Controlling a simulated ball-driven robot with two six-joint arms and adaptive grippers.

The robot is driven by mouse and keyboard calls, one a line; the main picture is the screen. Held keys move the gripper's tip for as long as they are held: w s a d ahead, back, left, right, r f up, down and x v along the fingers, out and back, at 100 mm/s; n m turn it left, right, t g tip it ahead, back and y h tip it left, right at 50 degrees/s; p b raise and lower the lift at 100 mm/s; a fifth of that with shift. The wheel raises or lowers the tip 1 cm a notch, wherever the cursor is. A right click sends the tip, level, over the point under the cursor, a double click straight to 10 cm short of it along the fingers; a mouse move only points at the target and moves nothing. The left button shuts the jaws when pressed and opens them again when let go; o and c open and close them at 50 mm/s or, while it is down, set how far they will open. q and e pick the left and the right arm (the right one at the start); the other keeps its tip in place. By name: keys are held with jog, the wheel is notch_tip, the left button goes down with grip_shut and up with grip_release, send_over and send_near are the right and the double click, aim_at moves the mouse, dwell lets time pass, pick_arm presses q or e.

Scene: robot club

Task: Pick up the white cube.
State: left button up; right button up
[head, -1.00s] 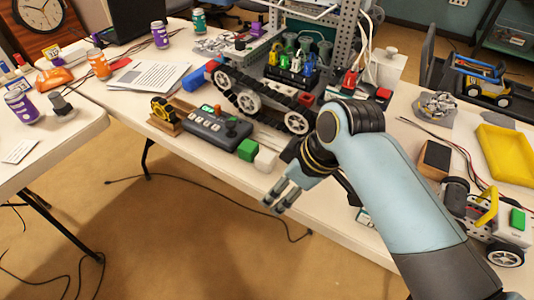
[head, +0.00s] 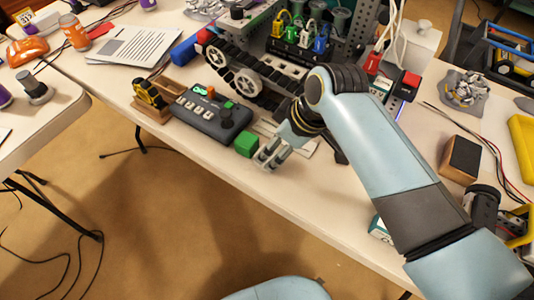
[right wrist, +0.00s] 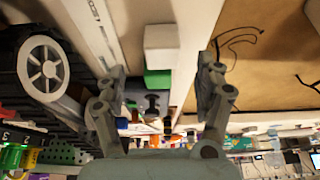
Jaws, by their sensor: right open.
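The white cube (right wrist: 161,44) shows in the right wrist view, ahead of and between the spread fingers, close to the green cube (right wrist: 157,80). In the head view my right gripper (head: 268,160) is at the table's front edge, right beside the green cube (head: 246,144), and hides most or all of the white cube. My right gripper is open with nothing held; its two fingers stand wide apart in the right wrist view (right wrist: 162,72). I cannot tell whether either finger touches the white cube. My left gripper is not in view.
A dark control box (head: 211,115) lies left of the green cube, with a tracked robot (head: 247,82) behind. A black-topped wooden block (head: 460,158) stands to the right. The front table edge is close; open floor lies before it.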

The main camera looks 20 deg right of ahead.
jog(key=shift+w+a+f, duration=0.1)
jog(key=shift+w+f, duration=0.1)
jog(key=shift+f, duration=0.25)
jog(key=shift+w+f, duration=0.1)
jog(key=shift+f, duration=0.2)
jog(key=x, duration=0.4)
jog(key=shift+a+f+b, duration=0.3)
jog(key=shift+f, duration=0.05)
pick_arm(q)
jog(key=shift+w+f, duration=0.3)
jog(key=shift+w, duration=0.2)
pick_arm(e)
jog(key=c, duration=1.2)
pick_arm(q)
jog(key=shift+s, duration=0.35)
pick_arm(e)
jog(key=shift+c, duration=0.2)
jog(key=shift+r, duration=0.1)
